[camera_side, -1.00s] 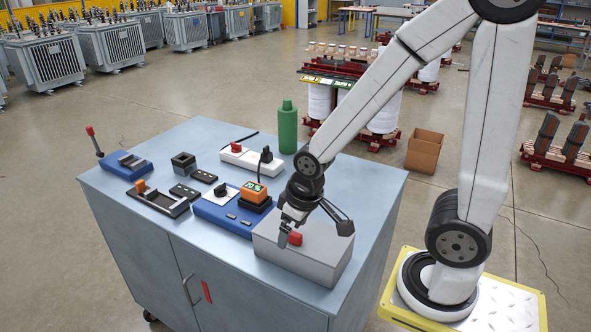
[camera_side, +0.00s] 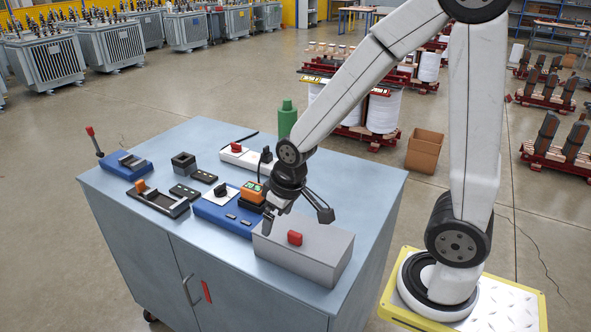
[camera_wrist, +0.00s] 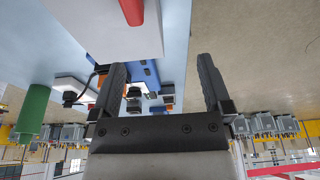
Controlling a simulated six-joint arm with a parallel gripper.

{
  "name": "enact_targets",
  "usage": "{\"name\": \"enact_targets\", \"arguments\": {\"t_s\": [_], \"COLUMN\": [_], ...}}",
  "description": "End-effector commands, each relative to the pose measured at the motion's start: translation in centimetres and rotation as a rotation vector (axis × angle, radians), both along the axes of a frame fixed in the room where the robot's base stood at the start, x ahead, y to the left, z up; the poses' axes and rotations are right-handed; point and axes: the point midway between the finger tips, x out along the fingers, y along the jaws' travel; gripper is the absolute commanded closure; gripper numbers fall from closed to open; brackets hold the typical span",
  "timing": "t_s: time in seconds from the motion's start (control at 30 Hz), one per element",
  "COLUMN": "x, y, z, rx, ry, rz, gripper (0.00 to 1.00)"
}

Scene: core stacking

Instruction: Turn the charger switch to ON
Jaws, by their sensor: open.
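A grey box (camera_side: 330,250) stands at the front right of the cabinet top. It bears a red switch (camera_side: 295,238), now in plain view. I cannot read any ON mark or tell the switch's position. In the wrist view the red switch (camera_wrist: 132,8) is cut off at the top edge, on the pale box face (camera_wrist: 95,22). My gripper (camera_side: 297,219) is open and empty above the box, up and behind the red switch, apart from it. Its two spread fingers show in the wrist view (camera_wrist: 162,68).
The blue unit (camera_side: 222,212) with a black knob and the orange block (camera_side: 252,193) stand just left of my gripper. A green bottle (camera_side: 287,118) and a white strip with a red knob (camera_side: 246,158) are behind.

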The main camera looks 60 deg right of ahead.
Motion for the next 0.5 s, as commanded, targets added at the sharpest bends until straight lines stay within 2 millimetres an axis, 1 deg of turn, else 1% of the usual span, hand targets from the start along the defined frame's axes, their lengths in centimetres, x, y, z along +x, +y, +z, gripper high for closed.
{"name": "enact_targets", "arguments": {"t_s": [0.03,0.27,0.3,0.5], "x": [1.4,8.2,9.4,15.0], "y": [-0.4,-2.5,-3.0,-5.4], "z": [0.1,0.4,0.4,0.3], "rx": [0.0,0.002,0.003,0.003], "ry": [-0.005,-0.037,-0.042,-0.075], "rz": [-0.004,-0.006,-0.008,-0.007], "gripper": [0.0,0.0,0.0,0.0]}}
